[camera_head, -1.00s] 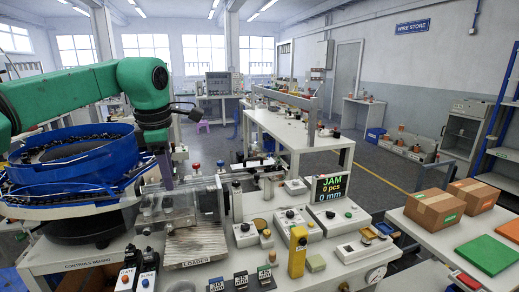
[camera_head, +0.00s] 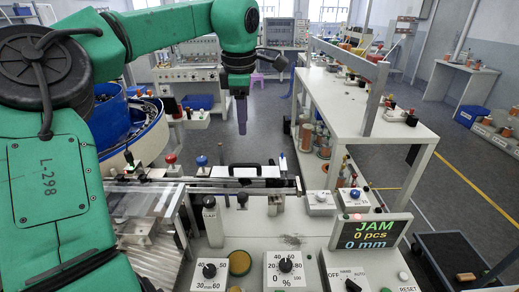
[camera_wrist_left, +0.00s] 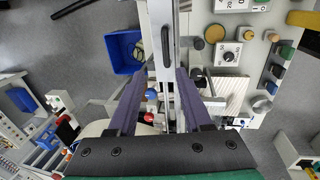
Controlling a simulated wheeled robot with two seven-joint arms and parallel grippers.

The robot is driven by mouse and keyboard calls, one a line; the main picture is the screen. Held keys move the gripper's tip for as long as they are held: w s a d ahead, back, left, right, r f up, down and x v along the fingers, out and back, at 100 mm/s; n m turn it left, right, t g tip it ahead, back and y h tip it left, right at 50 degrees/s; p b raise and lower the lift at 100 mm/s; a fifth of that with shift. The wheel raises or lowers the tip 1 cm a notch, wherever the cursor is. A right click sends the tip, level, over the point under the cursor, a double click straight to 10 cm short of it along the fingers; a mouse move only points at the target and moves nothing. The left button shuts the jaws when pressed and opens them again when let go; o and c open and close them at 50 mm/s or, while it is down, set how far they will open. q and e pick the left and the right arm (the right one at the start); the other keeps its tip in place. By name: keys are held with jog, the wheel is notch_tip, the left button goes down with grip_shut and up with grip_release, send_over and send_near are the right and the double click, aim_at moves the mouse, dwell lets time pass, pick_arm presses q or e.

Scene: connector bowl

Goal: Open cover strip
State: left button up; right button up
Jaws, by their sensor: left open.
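The cover strip (camera_head: 225,182) is a long, narrow, pale piece along the track at the back of the machine. It has a black bar handle (camera_head: 245,170) on top and appears to lie flat. My left gripper (camera_head: 241,130) points down, above and behind the handle, apart from it. In the left wrist view the open purple fingers (camera_wrist_left: 162,72) straddle the line of the strip, with nothing between them. The black handle (camera_wrist_left: 165,46) shows just beyond the fingertips. My right gripper is in neither view.
A display (camera_head: 370,232) reads JAM, 0 pcs, 0 mm. Knob panels (camera_head: 285,268) stand in front of the track. Red (camera_head: 170,159) and blue (camera_head: 202,161) knobs stand left of the handle. A blue bowl feeder (camera_head: 110,115) is at left, a white bench (camera_head: 350,100) behind.

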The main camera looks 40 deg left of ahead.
aim_at(241, 164)
pick_arm(q)
jog(key=f, duration=0.3)
jog(key=a+f+p, duration=0.1)
jog(key=f, duration=0.5)
jog(key=shift+s+a+f, duration=0.3)
jog(key=shift+a+f, duration=0.05)
jog(key=shift+f, duration=0.05)
jog(key=f, duration=0.1)
jog(key=w+f, duration=0.1)
jog(key=shift+f+p, duration=0.35)
jog(key=shift+f, duration=0.05)
jog(key=shift+s+f, duration=0.15)
jog(key=shift+s+a, duration=0.1)
jog(key=shift+s, duration=0.1)
jog(key=shift+c, duration=1)
jog(key=shift+w, duration=0.15)
jog(key=c, duration=0.5)
grip_shut()
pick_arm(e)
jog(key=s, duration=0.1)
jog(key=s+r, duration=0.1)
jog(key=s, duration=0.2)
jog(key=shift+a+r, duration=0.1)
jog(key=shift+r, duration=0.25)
